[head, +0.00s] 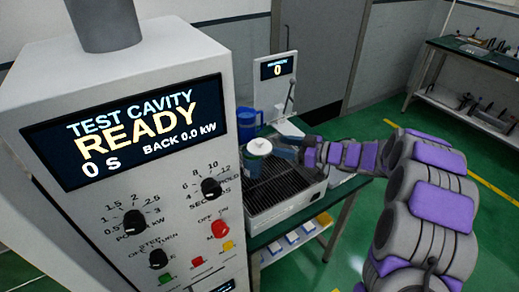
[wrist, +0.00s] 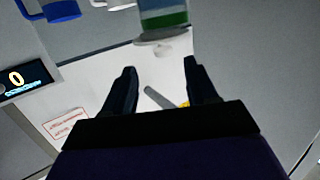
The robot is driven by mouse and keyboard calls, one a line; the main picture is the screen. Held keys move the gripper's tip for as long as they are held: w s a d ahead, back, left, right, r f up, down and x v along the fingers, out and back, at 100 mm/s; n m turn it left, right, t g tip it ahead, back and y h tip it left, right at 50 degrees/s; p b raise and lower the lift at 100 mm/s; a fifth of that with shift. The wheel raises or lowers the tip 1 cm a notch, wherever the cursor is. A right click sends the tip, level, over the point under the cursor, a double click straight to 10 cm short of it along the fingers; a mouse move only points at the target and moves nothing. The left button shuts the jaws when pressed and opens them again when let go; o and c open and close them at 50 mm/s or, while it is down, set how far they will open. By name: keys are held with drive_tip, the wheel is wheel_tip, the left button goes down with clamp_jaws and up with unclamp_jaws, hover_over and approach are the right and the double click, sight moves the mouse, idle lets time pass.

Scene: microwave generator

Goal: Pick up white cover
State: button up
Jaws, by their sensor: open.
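The white cover (head: 258,146) sits as a round lid on top of a cup with a blue and green band (head: 254,166), on the slatted dark top of a bench unit. In the wrist view the cup (wrist: 162,18) hangs inverted at the top edge, with the pale cover (wrist: 165,36) at its lower end. My gripper (head: 284,146) is just right of the cover in the head view. In the wrist view my gripper (wrist: 162,80) has its two dark fingers spread apart with nothing between them. The fingers appear clear of the cover.
A blue mug (head: 246,124) stands behind the cup. A white panel with a "0" display (head: 275,68) rises behind it. The large test cavity cabinet (head: 130,150) fills the left. A workbench (head: 470,55) stands far right; green floor between is open.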

sight(260, 140)
drive_tip(key=shift+r+b+x, duration=0.15)
drive_tip(key=shift+b+x, duration=0.55)
drive_tip(key=shift+x, duration=1.5)
drive_tip(key=shift+r+b+x, duration=0.1)
drive_tip(key=shift+b+x, duration=0.6)
drive_tip(key=shift+x, duration=1.55)
drive_tip(key=shift+s, duration=0.15)
drive_tip(key=shift+c, duration=0.3)
clamp_jaws()
drive_tip(key=shift+r, duration=0.2)
